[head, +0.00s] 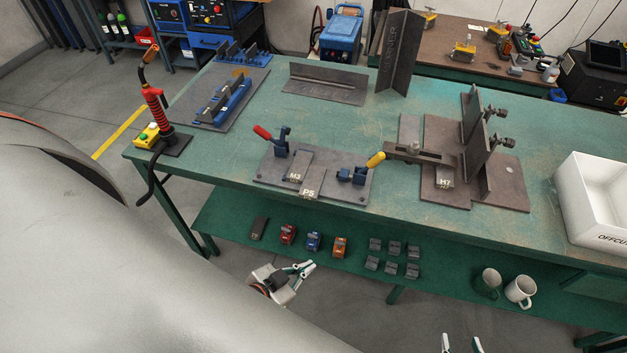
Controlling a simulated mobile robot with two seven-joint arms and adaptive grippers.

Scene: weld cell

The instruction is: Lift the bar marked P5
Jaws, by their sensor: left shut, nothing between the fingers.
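The bar marked P5 (309,187) is a grey metal piece at the front edge of a flat fixture plate (268,176) on the green table. A bar marked M3 (298,168) lies close beside it on the left. A red-handled clamp (280,143) stands at the plate's left and a yellow-handled clamp (357,174) at its right. Whether either clamp presses on a bar is too small to tell. My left gripper (308,268) is shut and empty, in front of the table and below P5 in the picture. My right gripper (461,344) shows only its fingertips, apart and empty, at the bottom edge.
A fixture with upright plates and a piece marked H7 (445,181) stands right of the P5 plate. A white offcut box (578,205) is at the right. A torch stand (176,146) is at the left corner. The lower shelf (450,262) holds small blocks and mugs.

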